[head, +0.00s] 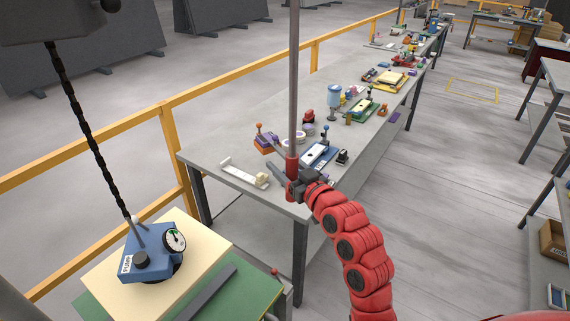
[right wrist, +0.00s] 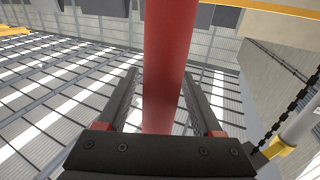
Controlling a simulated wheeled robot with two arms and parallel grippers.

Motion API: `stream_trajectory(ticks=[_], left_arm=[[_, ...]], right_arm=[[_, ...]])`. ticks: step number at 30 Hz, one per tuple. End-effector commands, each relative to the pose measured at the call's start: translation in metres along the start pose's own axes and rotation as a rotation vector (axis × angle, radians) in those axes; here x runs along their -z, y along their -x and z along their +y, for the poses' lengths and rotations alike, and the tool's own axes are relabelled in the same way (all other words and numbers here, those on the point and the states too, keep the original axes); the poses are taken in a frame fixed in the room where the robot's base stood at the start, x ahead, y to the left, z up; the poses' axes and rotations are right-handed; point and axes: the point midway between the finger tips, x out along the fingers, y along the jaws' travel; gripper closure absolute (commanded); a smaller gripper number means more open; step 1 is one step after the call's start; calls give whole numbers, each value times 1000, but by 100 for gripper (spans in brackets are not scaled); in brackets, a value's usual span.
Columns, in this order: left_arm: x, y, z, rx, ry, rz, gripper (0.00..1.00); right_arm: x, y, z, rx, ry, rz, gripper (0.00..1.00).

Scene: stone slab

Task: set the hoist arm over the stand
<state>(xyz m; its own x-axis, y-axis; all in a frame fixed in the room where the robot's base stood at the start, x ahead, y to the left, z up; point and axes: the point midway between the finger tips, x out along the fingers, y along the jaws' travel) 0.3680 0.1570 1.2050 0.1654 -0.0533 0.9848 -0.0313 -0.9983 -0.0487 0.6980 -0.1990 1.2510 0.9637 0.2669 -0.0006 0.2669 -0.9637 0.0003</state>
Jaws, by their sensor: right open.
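A blue lifter (head: 147,252) with a round dial hangs on a black chain (head: 85,130) from a dark hoist block (head: 55,20) at the upper left. It sits on a cream slab (head: 205,240), which lies on a green-topped stand (head: 235,300) at the lower left. A grey upright rod (head: 294,70) with a red grip (head: 291,166) hangs in front of the long table. My right gripper (head: 291,188) is open at this grip. In the right wrist view the red grip (right wrist: 170,50) passes between the spread fingers. My left gripper is not in view.
A long grey table (head: 265,115) with several small tools runs away behind the rod. A yellow railing (head: 230,80) runs along its left. Clear floor (head: 440,200) lies to the right, with more benches (head: 556,80) beyond. A dark bar (head: 207,292) lies on the green top.

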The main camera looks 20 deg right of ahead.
Motion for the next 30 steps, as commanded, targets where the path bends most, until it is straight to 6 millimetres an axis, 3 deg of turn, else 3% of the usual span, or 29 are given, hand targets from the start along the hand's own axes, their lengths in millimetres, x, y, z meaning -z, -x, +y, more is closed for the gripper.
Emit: stream_trajectory(ticks=[1, 9, 12, 30], left_arm=[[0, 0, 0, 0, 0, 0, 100], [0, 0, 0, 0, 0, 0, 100], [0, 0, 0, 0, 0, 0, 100], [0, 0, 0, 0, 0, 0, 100]], right_arm=[[0, 0, 0, 0, 0, 0, 38], [0, 0, 0, 0, 0, 0, 87], [0, 0, 0, 0, 0, 0, 100], [0, 0, 0, 1, -1, -1, 100]])
